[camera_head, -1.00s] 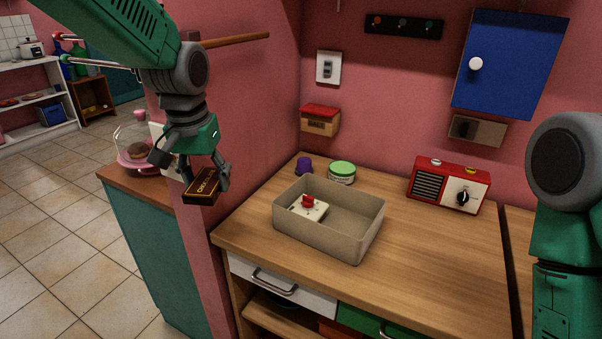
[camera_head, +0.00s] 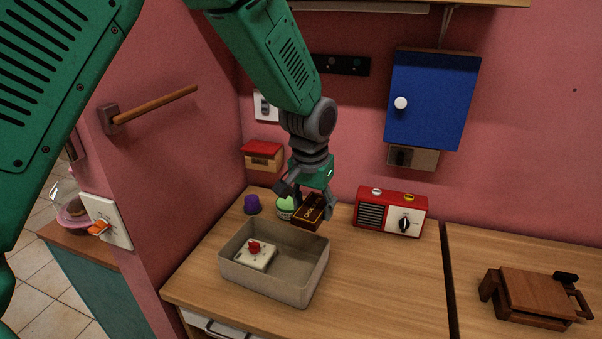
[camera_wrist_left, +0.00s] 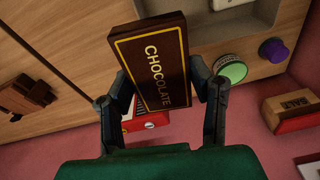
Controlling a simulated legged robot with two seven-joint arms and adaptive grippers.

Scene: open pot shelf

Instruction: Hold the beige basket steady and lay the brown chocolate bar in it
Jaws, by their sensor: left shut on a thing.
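The beige basket (camera_head: 262,287) stands on the wooden counter, with a small white box with a red knob (camera_head: 256,255) inside it at the left. My left gripper (camera_head: 312,205) is shut on the brown chocolate bar (camera_head: 309,213), holding it in the air near the basket's far right corner. In the left wrist view the bar (camera_wrist_left: 151,65) sits between both fingers (camera_wrist_left: 160,95), its lettered face showing. Part of the basket (camera_wrist_left: 222,32) shows behind it there. My right gripper is not in view.
A green-lidded jar (camera_head: 286,207) and a purple cup (camera_head: 252,204) stand behind the basket. A red radio (camera_head: 390,212) is at the back right. A brown wooden object (camera_head: 535,296) lies farther right. The counter right of the basket is clear.

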